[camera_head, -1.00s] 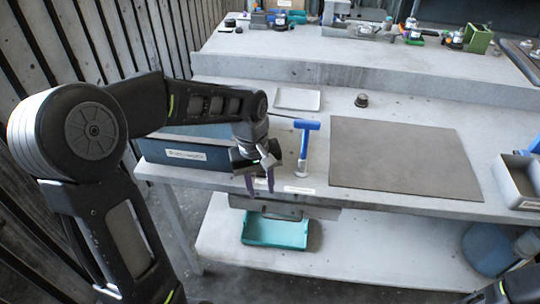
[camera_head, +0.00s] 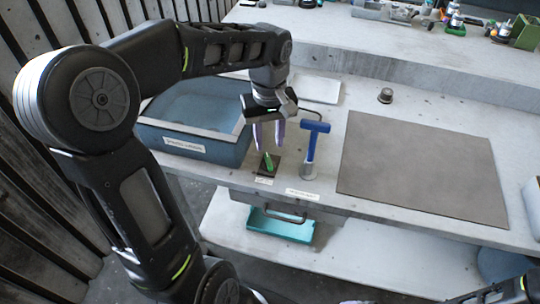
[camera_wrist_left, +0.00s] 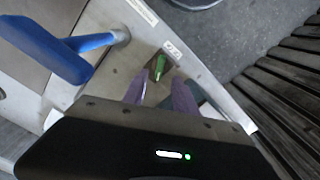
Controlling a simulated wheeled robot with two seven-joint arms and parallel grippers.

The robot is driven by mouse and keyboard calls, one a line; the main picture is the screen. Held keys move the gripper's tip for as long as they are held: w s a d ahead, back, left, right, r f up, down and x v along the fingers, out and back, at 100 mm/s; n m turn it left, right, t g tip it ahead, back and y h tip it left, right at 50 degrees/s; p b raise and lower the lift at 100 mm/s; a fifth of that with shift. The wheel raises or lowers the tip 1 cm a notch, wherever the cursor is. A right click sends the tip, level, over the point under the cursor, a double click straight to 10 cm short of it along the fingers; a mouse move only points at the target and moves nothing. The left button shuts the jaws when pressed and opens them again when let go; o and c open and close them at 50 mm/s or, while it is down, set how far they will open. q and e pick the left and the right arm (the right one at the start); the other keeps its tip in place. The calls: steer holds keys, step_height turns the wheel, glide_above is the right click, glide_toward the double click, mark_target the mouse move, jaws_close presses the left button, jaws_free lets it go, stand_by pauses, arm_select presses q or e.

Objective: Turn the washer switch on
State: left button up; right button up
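The washer switch (camera_head: 268,163) is a small green lever on a dark square plate near the front edge of the table. It also shows in the left wrist view (camera_wrist_left: 159,65), just beyond my fingertips. My left gripper (camera_head: 268,146) has two purple fingers pointing down, a small gap apart, with nothing seen between them. It hovers just behind and above the switch; I cannot tell whether it touches. In the left wrist view its fingers (camera_wrist_left: 160,92) stand apart. My right gripper is not clearly seen; only a dark part of my right arm shows at the lower right corner.
A blue T-shaped tool (camera_head: 314,142) stands upright close to the right of the switch. A blue-grey bin (camera_head: 185,145) is at the left. A brown mat (camera_head: 420,170) lies to the right. A teal tray (camera_head: 282,226) is on the lower shelf.

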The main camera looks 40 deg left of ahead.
mark_target(269, 160)
arm_select(q)
step_height(269, 160, down, 7)
steer(key=shift+f+p, duration=0.15)
steer(key=shift+p, duration=0.25)
jaws_close()
stand_by(0.5)
